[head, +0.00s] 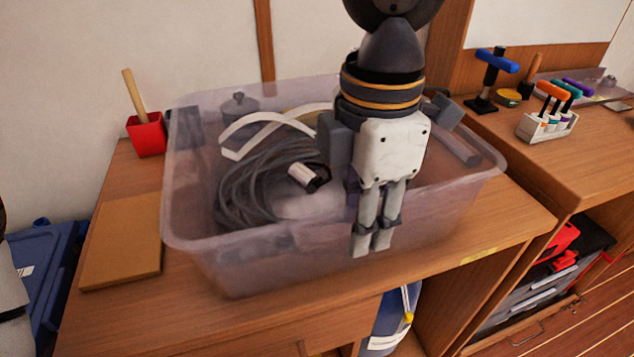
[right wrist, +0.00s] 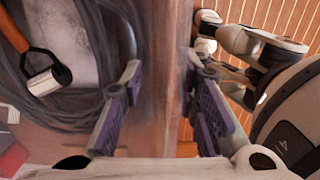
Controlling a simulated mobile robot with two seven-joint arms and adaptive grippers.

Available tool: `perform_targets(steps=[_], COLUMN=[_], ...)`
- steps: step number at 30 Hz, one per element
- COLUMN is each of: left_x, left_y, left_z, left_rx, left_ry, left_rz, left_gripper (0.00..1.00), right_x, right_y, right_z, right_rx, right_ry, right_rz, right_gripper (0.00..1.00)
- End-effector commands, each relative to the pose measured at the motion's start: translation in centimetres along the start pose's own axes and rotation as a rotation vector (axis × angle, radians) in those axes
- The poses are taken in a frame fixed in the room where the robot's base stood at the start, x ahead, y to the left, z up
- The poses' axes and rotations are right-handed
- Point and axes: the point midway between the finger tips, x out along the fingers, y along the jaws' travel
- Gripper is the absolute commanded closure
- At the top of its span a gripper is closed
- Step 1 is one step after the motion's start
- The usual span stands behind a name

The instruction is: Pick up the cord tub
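The cord tub (head: 250,268) is a translucent, pale purple bin on the wooden bench, and it holds a coiled grey cable (head: 250,190). My right gripper (head: 371,243) points down at the tub's front side, right of its middle. In the right wrist view, its two purple-padded fingers (right wrist: 163,105) are apart, with the tub wall (right wrist: 166,50) running between them. One finger is on the cable side and the other is on the outer side. I see no clear contact with the wall. My left gripper is not in view.
A red pot (head: 147,136) with a wooden handle and a brown board (head: 122,242) are left of the tub. On the right bench are a tool rack (head: 547,126) and a blue-handled tool (head: 492,75). A blue container (head: 388,325) stands below the bench.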

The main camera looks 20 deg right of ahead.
Motion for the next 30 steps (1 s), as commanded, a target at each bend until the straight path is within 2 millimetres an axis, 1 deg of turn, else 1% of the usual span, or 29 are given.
perform_targets(steps=[1,3,9,10,13,14,30], left_x=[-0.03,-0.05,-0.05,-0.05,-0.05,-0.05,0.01], left_y=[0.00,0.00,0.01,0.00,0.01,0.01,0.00], left_z=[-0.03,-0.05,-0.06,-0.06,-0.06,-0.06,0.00], left_rx=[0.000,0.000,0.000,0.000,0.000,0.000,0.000], left_ry=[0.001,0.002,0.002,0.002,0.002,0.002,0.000], left_rz=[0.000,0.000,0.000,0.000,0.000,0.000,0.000], left_gripper=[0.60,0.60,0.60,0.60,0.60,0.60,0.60], right_x=[0.72,1.31,1.46,1.45,1.45,1.44,1.41], right_y=[-0.07,-0.04,0.00,0.00,0.00,0.00,-0.08], right_z=[-0.01,-0.01,-0.02,-0.02,-0.02,-0.02,-0.05], right_rx=[0.000,-0.001,0.001,0.001,0.001,0.001,0.001], right_ry=[-0.001,-0.001,0.000,0.000,0.000,0.000,0.001], right_rz=[-0.003,0.000,0.002,0.002,0.002,0.002,-0.004], right_gripper=[0.71,0.71,0.71,0.74,0.96,1.00,1.00])
